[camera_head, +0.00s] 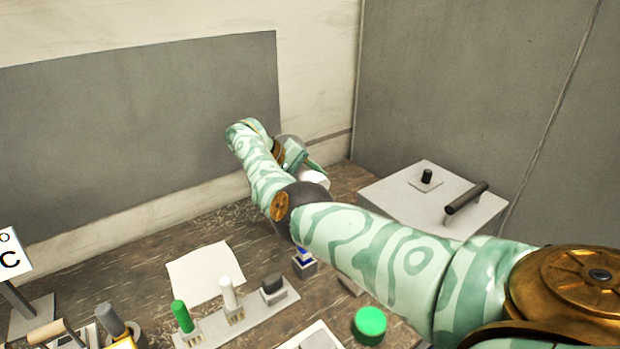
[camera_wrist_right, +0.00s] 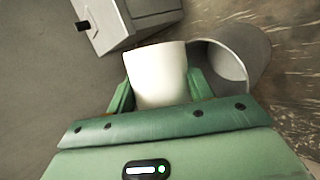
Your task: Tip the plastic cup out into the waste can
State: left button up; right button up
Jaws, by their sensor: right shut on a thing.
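My right gripper (camera_wrist_right: 158,88) is shut on the white plastic cup (camera_wrist_right: 156,72), with a green finger on each side of it. The cup's contents cannot be seen. The grey waste can (camera_wrist_right: 238,62) is beside and partly behind the cup in the right wrist view, its round opening showing; I cannot tell whether they touch. In the head view my right arm reaches toward the back wall, and the gripper (camera_head: 300,160) is largely hidden behind it. A bit of white (camera_head: 315,179) beside it looks like the cup. My left gripper is out of view.
A grey box (camera_head: 415,200) with a knob and a dark handle stands at the right. A white sheet (camera_head: 205,272) lies on the wooden table. In front are a grey rack (camera_head: 240,322) with several items and a green cap (camera_head: 369,324). A sign (camera_head: 10,255) stands left.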

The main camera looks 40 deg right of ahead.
aim_at(302, 166)
jog(key=shift+r+p, duration=0.3)
jog(key=shift+p, duration=0.05)
jog(key=t+p, duration=0.1)
jog(key=p, duration=0.2)
jog(key=r+m+t+p, duration=0.1)
jog(key=t+p, duration=0.1)
jog(key=p, duration=0.1)
jog(key=m+t+p, duration=0.1)
jog(key=p, duration=0.3)
jog(key=shift+w+r+t, duration=0.15)
jog(key=shift+r+t, duration=0.15)
jog(key=shift+w+d+f+m+t+h+b, duration=0.1)
jog(key=shift+w+f+m+t+h+b, duration=0.1)
jog(key=shift+m+t+h+b, duration=0.45)
jog(key=t+b, duration=0.1)
jog(key=w+m+t+b, duration=0.1)
jog(key=t+b, duration=0.1)
jog(key=m+t+h+b, duration=0.1)
jog(key=t, duration=0.1)
jog(key=shift+w+m+b, duration=0.25)
jog(key=shift+w+b, duration=0.1)
jog(key=shift+w, duration=0.05)
jog(key=shift+w+d+r+m+t+b, duration=0.1)
jog(key=shift+w+r+m+t+b, duration=0.2)
jog(key=shift+t+b, duration=0.45)
jog(key=shift+r+h, duration=0.1)
jog(key=shift+h, duration=0.15)
